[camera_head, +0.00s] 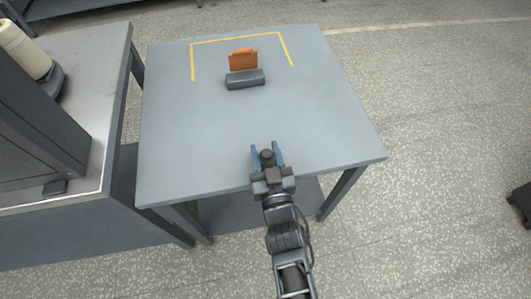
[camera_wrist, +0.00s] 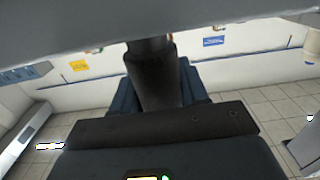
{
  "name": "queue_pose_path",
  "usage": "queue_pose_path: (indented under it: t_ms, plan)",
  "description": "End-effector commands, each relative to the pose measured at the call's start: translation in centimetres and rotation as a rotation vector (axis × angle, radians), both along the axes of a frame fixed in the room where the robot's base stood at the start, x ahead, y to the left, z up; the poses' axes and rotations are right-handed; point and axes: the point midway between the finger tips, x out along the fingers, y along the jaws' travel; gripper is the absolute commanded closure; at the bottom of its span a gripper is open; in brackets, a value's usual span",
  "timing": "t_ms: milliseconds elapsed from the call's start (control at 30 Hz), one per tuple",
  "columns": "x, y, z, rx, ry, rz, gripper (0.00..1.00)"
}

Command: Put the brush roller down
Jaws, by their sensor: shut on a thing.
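My gripper (camera_head: 267,155) is over the near edge of the grey-blue table (camera_head: 200,135) in the head view, its two blue fingers pointing toward the far side. It is shut on a dark, round-ended piece, which I take to be the brush roller (camera_head: 267,156). In the wrist view the roller (camera_wrist: 155,78) is a dark cylinder between the blue fingers, its far end hidden behind a grey surface across the top. I cannot tell how high the roller is above the table or whether it touches it.
The table between block and gripper is clear. A grey bench (camera_head: 100,90) with a cream spool (camera_head: 22,48) stands left.

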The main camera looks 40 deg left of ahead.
Motion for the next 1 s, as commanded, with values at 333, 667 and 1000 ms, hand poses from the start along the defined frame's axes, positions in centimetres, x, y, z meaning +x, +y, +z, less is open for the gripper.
queue_pose_path:
  t_ms: [333, 667, 1000]
  plan:
    - [0.01, 0.00, -0.33, 0.001, -0.001, 0.000, 0.55]
    - [0.00, 0.00, -0.21, 0.001, -0.001, 0.000, 0.31]
    - [-0.56, -0.68, 0.05, 0.000, 0.001, 0.000, 0.31]
